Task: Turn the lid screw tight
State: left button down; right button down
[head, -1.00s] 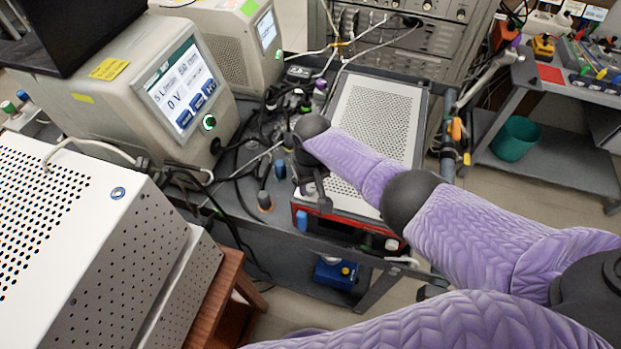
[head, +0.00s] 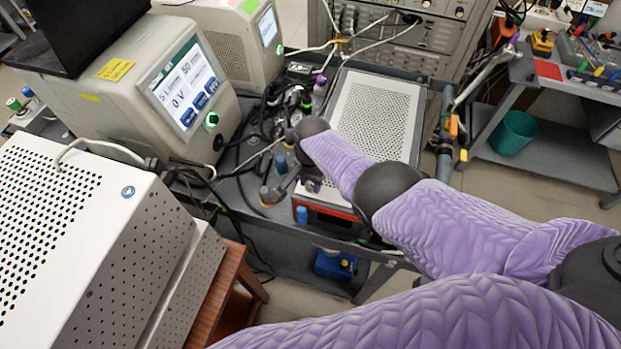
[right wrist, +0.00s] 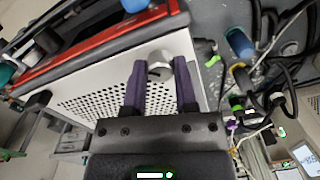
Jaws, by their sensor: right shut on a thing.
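The perforated white lid of the red-edged box (head: 378,118) lies in the middle of the cart in the head view. The right wrist view shows its holed panel (right wrist: 92,101) close up. A round silver screw (right wrist: 160,63) with a slot stands at the panel's edge, between the two dark purple fingers of my right gripper (right wrist: 158,72). The gripper is shut on the screw. In the head view my right gripper (head: 312,182) is at the box's near left corner, mostly hidden by my wrist; the screw cannot be made out there. My left gripper is not in view.
A tangle of cables and plugs (head: 262,150) lies left of the box. A beige instrument with a screen (head: 185,95) stands behind it. A perforated white case (head: 80,215) fills the near left. A side table (head: 548,150) with a green bin (head: 514,133) stands right.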

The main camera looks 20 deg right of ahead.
aim_at(311, 184)
jog(key=m, duration=0.4)
jog(key=shift+w, duration=0.1)
jog(key=shift+m, duration=2.2)
jog(key=shift+c, duration=2)
grip_release()
notch_tip(311, 184, up, 10)
jog(key=p, duration=0.9)
